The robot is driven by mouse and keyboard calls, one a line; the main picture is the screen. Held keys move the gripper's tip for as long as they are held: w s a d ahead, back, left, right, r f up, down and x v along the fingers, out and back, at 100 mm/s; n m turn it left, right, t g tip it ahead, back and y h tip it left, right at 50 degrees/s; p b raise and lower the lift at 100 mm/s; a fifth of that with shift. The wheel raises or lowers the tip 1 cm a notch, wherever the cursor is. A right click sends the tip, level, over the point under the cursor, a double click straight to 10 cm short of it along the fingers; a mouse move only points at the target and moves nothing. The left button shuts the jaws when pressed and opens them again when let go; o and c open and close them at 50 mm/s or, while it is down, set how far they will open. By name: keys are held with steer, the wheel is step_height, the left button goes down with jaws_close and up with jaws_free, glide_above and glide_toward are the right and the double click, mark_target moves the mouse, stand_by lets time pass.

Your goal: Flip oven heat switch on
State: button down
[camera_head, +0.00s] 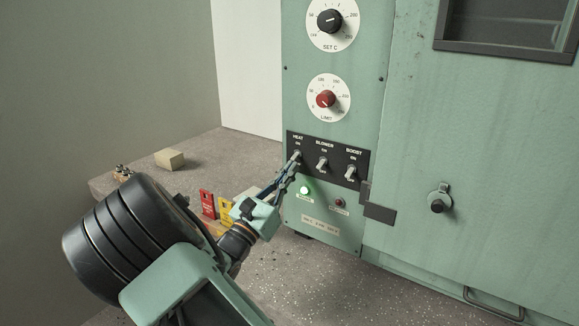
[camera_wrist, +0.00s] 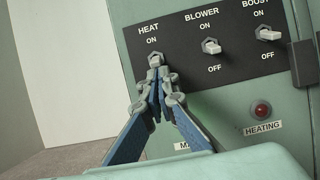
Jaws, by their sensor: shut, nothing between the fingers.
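The HEAT switch (camera_head: 297,155) is the leftmost of three toggles on the black switch plate of the green oven panel. In the wrist view the HEAT switch (camera_wrist: 155,60) shows just under its ON mark, and its lever seems to point up. Its OFF mark is hidden behind my fingers. My gripper (camera_head: 293,165) is shut and empty, with its fingertips right below the switch, seemingly touching it; the wrist view shows the closed fingertips (camera_wrist: 157,82) too. The HEATING lamp (camera_wrist: 261,110) is dull red, and whether it is lit is unclear.
The BLOWER switch (camera_head: 321,164) and BOOST switch (camera_head: 350,172) sit to the right, levers down. A green lamp (camera_head: 305,190) glows below. A hinge-like bracket (camera_head: 378,212) juts out at right. Red and yellow tags (camera_head: 208,204) and a beige block (camera_head: 169,159) are on the bench at left.

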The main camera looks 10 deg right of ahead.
steer(key=shift+s+a+r+g+y+p, duration=0.15)
steer(key=shift+r+g+y+p, duration=0.6)
steer(key=shift+p, duration=1.75)
steer(key=r+p, duration=0.1)
steer(key=p, duration=0.3)
steer(key=shift+s+a+g+y, duration=0.1)
steer(key=shift+s+g+y, duration=0.05)
steer(key=shift+g+y, duration=0.2)
steer(key=shift+f+b, duration=0.4)
steer(key=shift+f, duration=0.2)
